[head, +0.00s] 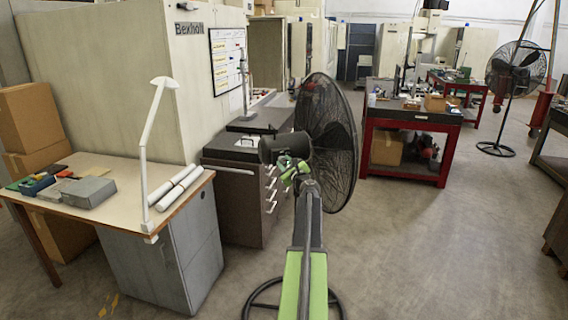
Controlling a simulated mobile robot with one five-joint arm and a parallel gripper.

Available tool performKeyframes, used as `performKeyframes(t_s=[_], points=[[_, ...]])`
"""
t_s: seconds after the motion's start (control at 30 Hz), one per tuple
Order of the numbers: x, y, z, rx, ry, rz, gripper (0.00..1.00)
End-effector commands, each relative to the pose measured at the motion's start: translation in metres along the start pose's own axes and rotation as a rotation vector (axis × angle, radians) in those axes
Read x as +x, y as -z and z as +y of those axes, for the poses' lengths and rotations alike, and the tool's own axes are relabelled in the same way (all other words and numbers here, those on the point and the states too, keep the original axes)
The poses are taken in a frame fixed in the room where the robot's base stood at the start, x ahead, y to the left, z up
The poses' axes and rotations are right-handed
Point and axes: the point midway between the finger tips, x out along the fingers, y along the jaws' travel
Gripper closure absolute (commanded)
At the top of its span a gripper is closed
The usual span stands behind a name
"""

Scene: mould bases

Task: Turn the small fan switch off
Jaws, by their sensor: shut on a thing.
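A black pedestal fan (336,148) stands in front of me, its round wire cage facing right. Its dark cylindrical motor housing (283,147) points left. My green and grey arm reaches up to it from the bottom of the picture. My gripper (288,168) is at the lower edge of the housing and looks shut on a part of the fan there. The switch itself is too small or hidden behind my gripper, so its position cannot be told. The fan's ring base (250,300) shows on the floor, partly behind my arm.
A wooden-topped desk (105,215) with a white lamp (152,140) stands at left. A dark drawer cabinet (232,190) is behind the fan. A red workbench (412,125) stands at the back right, with another black fan (515,70) beyond it.

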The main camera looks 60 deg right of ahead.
Motion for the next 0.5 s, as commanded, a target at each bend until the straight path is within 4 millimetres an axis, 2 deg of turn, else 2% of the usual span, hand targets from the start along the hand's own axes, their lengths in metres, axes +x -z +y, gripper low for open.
performKeyframes(t_s=[0.27,0.5], points=[[-0.0012,-0.0007,0.001,-0.173,-0.008,0.012,1.0],[-0.0011,-0.0012,0.0018,-0.396,-0.016,0.027,1.0]])
